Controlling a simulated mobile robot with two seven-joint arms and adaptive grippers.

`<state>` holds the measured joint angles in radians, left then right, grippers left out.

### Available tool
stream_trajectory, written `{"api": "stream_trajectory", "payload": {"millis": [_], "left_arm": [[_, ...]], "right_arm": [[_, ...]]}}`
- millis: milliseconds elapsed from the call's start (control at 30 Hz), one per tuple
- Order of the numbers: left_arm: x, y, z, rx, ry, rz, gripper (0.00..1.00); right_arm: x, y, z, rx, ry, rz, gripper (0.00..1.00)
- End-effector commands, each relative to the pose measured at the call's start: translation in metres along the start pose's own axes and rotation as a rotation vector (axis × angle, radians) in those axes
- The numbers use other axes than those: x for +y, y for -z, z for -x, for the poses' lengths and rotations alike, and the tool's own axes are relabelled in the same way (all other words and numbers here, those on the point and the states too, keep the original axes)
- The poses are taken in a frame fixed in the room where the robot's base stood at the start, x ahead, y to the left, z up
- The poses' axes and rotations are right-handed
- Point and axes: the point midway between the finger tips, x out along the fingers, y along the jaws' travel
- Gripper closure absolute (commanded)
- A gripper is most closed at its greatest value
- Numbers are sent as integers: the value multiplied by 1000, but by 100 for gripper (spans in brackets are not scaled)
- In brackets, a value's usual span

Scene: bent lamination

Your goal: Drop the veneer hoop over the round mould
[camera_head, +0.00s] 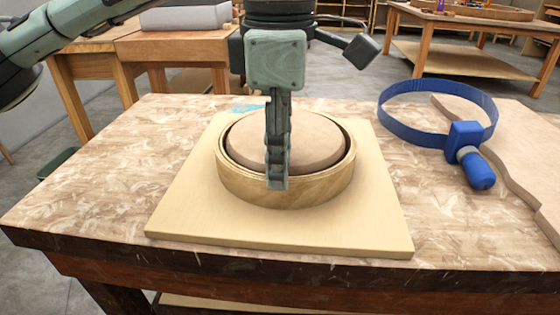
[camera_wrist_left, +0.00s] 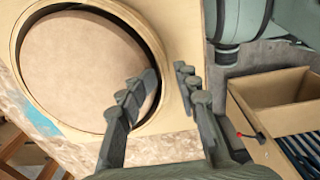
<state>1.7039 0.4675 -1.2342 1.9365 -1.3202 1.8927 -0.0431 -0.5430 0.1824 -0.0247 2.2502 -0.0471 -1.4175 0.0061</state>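The veneer hoop (camera_head: 325,190) is a pale wooden ring lying around the round mould (camera_head: 310,135) on a square board (camera_head: 180,215). A dark gap shows between the mould and the hoop, and the mould's top is about level with the hoop's rim. My left gripper (camera_head: 277,185) is over the hoop's front rim in the head view. In the left wrist view its fingers (camera_wrist_left: 167,72) are apart, one on the mould side and one outside the hoop (camera_wrist_left: 150,35); I see no clear grip on the wall. My right gripper is not in view.
A blue band clamp (camera_head: 465,135) stands on the table (camera_head: 120,150) at the right, by a wavy-edged wooden sheet (camera_head: 510,150). Other benches (camera_head: 170,50) stand behind. The table's left side is clear. An open wooden box (camera_wrist_left: 270,90) shows in the left wrist view.

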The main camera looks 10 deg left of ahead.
Motion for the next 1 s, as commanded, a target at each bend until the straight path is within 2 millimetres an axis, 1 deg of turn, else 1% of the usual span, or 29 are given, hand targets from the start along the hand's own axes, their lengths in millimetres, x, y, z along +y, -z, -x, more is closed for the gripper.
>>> {"api": "stream_trajectory", "payload": {"millis": [300,400,500,600,700,1000], "left_arm": [[0,-1,66,-3,-2,-1,69],[-1,-1,84,-2,0,-1,69],[0,-1,98,0,-1,-1,69],[-1,-1,107,0,1,-2,69],[-1,-1,110,0,3,-2,69],[-1,-1,110,-1,3,-3,69]], "right_arm": [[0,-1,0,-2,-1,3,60],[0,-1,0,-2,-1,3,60],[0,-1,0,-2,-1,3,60],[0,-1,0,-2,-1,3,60],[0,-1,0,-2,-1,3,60],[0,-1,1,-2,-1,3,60]]}}
